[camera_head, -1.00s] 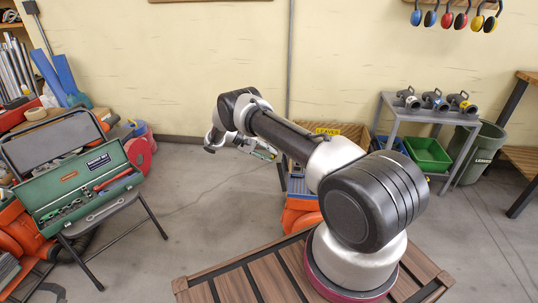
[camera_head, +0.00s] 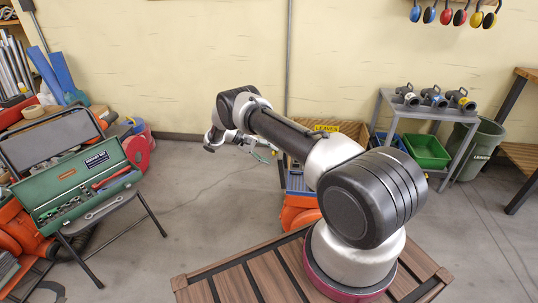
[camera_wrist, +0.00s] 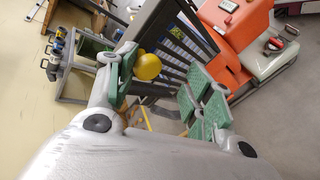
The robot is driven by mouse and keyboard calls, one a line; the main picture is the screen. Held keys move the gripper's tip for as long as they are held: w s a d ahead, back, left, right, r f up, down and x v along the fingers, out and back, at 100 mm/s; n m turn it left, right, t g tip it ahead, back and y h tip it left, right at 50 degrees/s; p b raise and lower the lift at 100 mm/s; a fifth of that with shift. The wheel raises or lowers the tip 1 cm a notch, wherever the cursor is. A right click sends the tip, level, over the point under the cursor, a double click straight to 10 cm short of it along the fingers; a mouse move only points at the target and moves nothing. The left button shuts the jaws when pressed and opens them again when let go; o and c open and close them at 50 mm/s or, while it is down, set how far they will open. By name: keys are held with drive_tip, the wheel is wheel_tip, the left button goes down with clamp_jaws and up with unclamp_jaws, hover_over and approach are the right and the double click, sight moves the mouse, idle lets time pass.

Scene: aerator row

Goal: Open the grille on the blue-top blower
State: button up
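The orange blower (camera_head: 299,212) stands on the floor behind my arm, with a blue-grey upper part (camera_head: 297,183); my arm hides much of it. My gripper (camera_head: 260,153) is above and to the left of it in the head view. In the wrist view my gripper (camera_wrist: 160,78) is open, its green-padded fingers apart. A dark slatted grille (camera_wrist: 176,50) shows between and beyond the fingers. A yellow ball-shaped knob (camera_wrist: 147,67) is close beside the left finger; I cannot tell whether they touch. I cannot tell whether the grille is ajar.
A grey cart (camera_head: 394,112) holds several small devices, with a green bin (camera_head: 427,151) below. A "LEAVES" crate (camera_head: 350,130) is behind the arm. A green toolbox (camera_head: 75,200) rests on a chair at left. The floor between is clear.

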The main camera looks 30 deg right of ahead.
drive_tip(key=v, duration=0.7)
drive_tip(key=shift+w+a+r, duration=0.1)
drive_tip(key=shift+a, duration=0.05)
